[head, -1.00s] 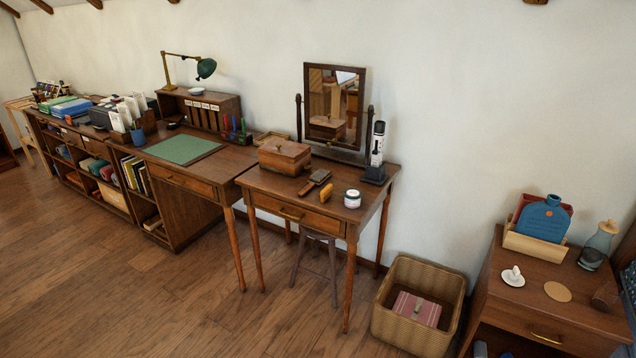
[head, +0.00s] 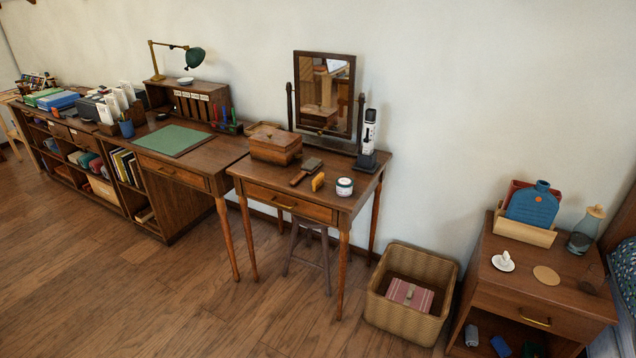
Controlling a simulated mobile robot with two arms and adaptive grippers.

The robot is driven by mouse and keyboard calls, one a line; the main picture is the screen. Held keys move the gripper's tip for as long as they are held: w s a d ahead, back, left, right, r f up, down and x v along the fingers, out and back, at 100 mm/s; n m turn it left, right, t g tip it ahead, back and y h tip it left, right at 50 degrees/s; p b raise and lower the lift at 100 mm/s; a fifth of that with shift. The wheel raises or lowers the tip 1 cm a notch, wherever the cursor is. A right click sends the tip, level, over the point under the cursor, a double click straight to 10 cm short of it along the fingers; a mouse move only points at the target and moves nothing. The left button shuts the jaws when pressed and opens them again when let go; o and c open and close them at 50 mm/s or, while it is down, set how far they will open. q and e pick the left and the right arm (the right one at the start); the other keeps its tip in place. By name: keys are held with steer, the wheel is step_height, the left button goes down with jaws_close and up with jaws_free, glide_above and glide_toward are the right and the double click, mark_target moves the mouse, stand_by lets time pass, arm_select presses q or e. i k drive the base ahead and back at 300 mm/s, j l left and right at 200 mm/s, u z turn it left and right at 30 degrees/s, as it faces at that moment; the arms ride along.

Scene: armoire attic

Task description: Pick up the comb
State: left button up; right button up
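A small orange-yellow object (head: 318,182), which looks like the comb, lies on top of the small wooden dressing table (head: 285,182). It is near the middle of the tabletop, between a dark wooden brush (head: 306,172) on its left and a white jar (head: 344,187) on its right. It is too small here to make out teeth. Neither of my grippers is in view.
A wooden box (head: 275,149), a mirror (head: 324,95) and a black-and-white upright device (head: 369,140) stand behind it. A stool (head: 307,245) is under the table. A wicker basket (head: 410,295) and nightstand (head: 545,290) stand right. Floor in front is clear.

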mark_target(317, 182)
steer(key=i+u, duration=0.1)
steer(key=u, duration=0.35)
steer(key=i+l+u, duration=0.2)
steer(key=l, duration=0.15)
steer(key=i+l+u, duration=0.2)
steer(key=l, duration=0.15)
steer(key=i+l+u, duration=0.15)
steer(key=l, duration=0.2)
steer(key=i+l+u, duration=0.2)
steer(key=l, duration=0.2)
steer(key=k, duration=0.1)
